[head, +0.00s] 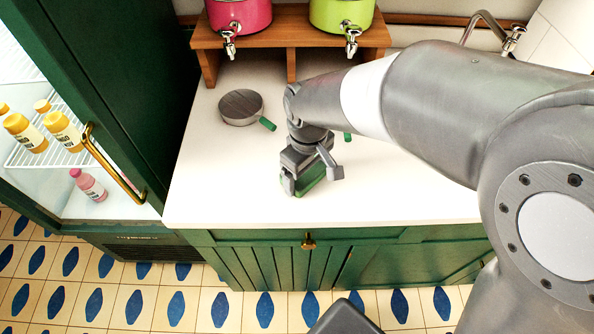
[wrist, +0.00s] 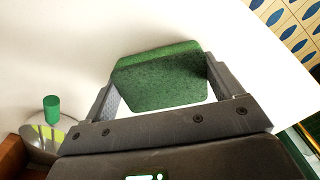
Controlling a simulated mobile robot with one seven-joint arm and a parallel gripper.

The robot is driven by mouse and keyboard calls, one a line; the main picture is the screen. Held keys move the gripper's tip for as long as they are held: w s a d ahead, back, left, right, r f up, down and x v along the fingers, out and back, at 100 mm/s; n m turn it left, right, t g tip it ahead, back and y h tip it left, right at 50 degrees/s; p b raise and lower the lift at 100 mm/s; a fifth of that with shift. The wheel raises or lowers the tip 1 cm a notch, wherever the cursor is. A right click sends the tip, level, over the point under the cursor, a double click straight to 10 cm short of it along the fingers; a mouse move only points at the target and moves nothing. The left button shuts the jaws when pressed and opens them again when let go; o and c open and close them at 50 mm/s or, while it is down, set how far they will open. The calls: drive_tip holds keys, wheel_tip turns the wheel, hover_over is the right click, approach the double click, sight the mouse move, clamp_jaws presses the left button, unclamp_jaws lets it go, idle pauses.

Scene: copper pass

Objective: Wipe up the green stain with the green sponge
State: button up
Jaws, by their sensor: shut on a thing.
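My gripper (head: 305,182) is over the front part of the white counter, shut on the green sponge (head: 313,176). In the wrist view the sponge (wrist: 160,78) is a thick, dark green block with rounded corners, held between the two fingers of my gripper (wrist: 160,88). It is low over the counter; I cannot tell whether it touches the surface. I can make out no green stain in either view. The surface under the sponge and gripper is hidden.
A round pan (head: 241,107) with a green handle lies behind and left. A small green piece (head: 347,137) shows behind my arm. A wooden shelf (head: 290,38) with pink (head: 238,14) and lime (head: 341,14) dispensers stands at the back. The counter's right side (head: 420,195) looks clear.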

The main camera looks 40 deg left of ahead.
drive_tip(key=shift+r, duration=3.85)
drive_tip(key=w+d+r+m, duration=0.2)
drive_tip(key=w+d+m, duration=0.3)
drive_tip(key=w+d, duration=0.55)
drive_tip(key=w+d+r+m, duration=0.2)
drive_tip(key=w+d+m, duration=0.4)
drive_tip(key=w, duration=0.8)
drive_tip(key=w+d+r+m, duration=0.1)
drive_tip(key=w+d+m, duration=0.2)
drive_tip(key=d, duration=1)
drive_tip(key=w+d+r+m, duration=0.1)
drive_tip(key=w+d+m, duration=0.3)
drive_tip(key=d, duration=1)
drive_tip(key=w, duration=0.2)
drive_tip(key=shift+w+r, duration=0.4)
drive_tip(key=shift+a, duration=0.1)
